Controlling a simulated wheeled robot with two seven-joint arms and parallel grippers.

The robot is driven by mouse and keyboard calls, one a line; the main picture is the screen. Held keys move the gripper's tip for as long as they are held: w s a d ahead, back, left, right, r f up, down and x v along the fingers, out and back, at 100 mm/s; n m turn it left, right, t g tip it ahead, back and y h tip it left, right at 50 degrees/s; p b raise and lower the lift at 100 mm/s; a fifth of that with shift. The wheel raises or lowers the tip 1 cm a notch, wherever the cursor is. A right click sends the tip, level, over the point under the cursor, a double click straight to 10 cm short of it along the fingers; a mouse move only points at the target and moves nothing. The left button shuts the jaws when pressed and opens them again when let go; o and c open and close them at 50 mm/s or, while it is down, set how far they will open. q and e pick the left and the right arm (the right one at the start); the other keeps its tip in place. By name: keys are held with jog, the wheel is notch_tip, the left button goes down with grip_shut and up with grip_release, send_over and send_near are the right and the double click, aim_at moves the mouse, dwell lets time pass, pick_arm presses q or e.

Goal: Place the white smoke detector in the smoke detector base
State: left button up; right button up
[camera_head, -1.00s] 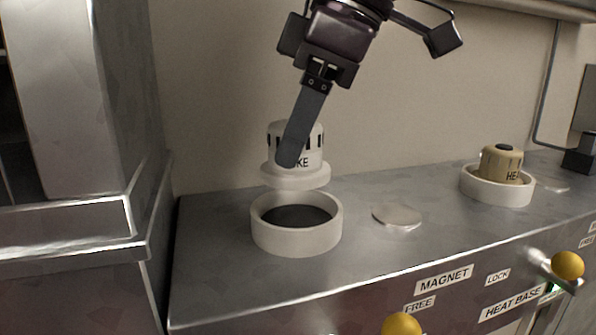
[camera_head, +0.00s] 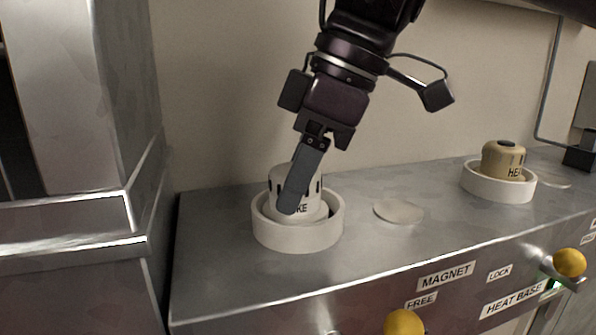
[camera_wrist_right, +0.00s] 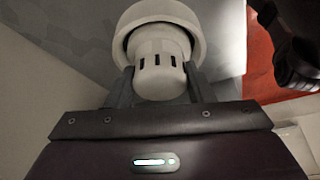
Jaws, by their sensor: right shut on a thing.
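The white smoke detector (camera_head: 314,207) sits down inside the white ring of the smoke detector base (camera_head: 297,239), at the left of the metal bench. It looks upright. My right gripper (camera_head: 288,205) comes from above and is shut on the detector, with one finger in front of it covering part of its lettering. In the right wrist view the detector (camera_wrist_right: 160,70) is between the two fingers, with the base ring (camera_wrist_right: 150,12) around its far side. Whether it rests on the base floor is hidden.
A tan heat detector (camera_head: 503,161) sits in another white base (camera_head: 497,187) at the right. A flat pale disc (camera_head: 399,211) lies between the bases. Yellow knobs (camera_head: 404,323) and labels are on the bench front. A tall metal cabinet (camera_head: 70,240) stands at the left.

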aim_at(325, 208)
jog(key=o, duration=0.9)
jog(key=shift+o, duration=0.6)
jog(key=shift+d+f, duration=0.1)
jog(key=v, duration=0.7)
jog(key=shift+r, duration=0.4)
